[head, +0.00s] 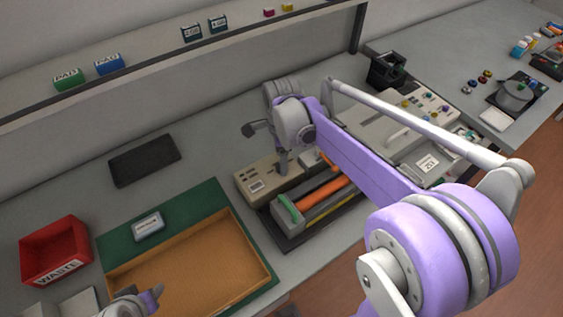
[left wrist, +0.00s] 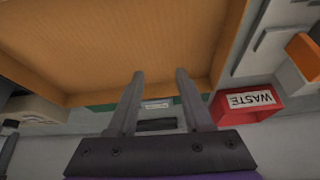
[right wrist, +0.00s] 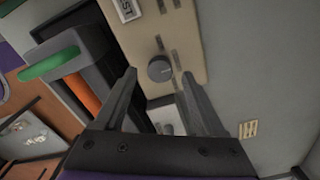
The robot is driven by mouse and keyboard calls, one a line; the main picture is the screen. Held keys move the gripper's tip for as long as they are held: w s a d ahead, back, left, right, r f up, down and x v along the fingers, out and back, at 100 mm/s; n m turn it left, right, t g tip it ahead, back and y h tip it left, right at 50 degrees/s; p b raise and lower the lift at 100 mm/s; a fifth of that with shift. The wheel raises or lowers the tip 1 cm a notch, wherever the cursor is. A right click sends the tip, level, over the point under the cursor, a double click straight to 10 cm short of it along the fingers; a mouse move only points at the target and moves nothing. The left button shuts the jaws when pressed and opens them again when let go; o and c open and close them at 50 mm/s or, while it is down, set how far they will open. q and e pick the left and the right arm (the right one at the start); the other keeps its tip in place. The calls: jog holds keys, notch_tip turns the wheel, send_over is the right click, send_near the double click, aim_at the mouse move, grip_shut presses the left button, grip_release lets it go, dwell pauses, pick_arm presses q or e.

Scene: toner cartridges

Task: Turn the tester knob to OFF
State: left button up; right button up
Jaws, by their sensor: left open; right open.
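The tester is a beige box with a small label (head: 257,187), in the middle of the head view; it also fills the top of the right wrist view (right wrist: 178,30). Its dark round knob (right wrist: 160,69) shows between my right fingertips in that view, with slot-like marks around it. My right gripper (right wrist: 159,75) is open, its fingers on either side of the knob in the picture; I cannot tell whether they touch it. In the head view my right arm hides the knob. My left gripper (left wrist: 160,74) is open and empty over the orange-brown tray (head: 190,265).
Beside the tester is a dark cradle with an orange roller (head: 325,192) and a green end handle (head: 290,207). A red WASTE bin (head: 54,250) and a dark pad (head: 144,160) lie to the left. A larger beige machine (head: 400,140) stands to the right.

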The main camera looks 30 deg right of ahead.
jog(key=shift+f, duration=1)
jog(key=shift+c, duration=0.2)
grip_shut()
